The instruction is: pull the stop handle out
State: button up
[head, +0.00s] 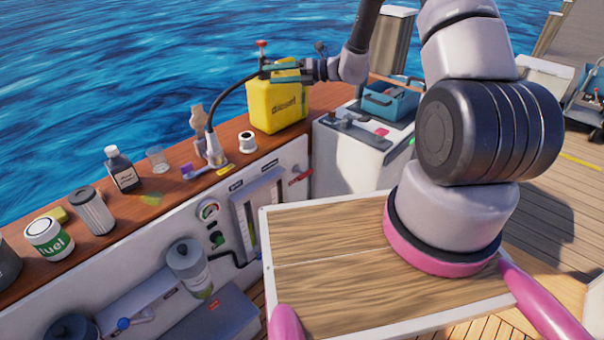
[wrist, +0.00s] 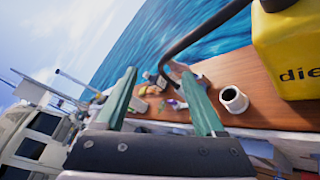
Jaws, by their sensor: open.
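A small red handle (head: 300,176) sticks out from the white side panel at its right end, beside the gauges; I take it to be the stop handle. My gripper (head: 267,70) is up in front of the yellow can, well above the handle and apart from it. In the wrist view its two green fingers (wrist: 158,74) stand apart with nothing between them. The red handle does not show in the wrist view.
A yellow can (head: 277,104), a white ring-like piece (head: 247,141), a dark bottle (head: 121,170) and a fuel tin (head: 48,237) stand on the wooden ledge. A black hose arches near my gripper. A wooden hatch board (head: 330,235) lies in front.

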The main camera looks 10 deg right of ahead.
jog(key=w+d+f+m+t, duration=0.2)
jog(key=w+f+m+t, duration=0.15)
jog(key=f+m, duration=0.5)
jog(key=m+t+h, duration=0.7)
jog(key=m+h, duration=0.4)
jog(key=m, duration=0.6)
send_near(302, 172)
jog(key=shift+n+g, duration=0.25)
jog(key=x, duration=1)
jog(key=shift+w+d+f, duration=0.1)
jog(key=shift+w+f, duration=0.05)
jog(key=shift+f, duration=0.15)
grip_shut()
jog(key=shift+w+r, duration=0.15)
jog(key=shift+r, duration=0.05)
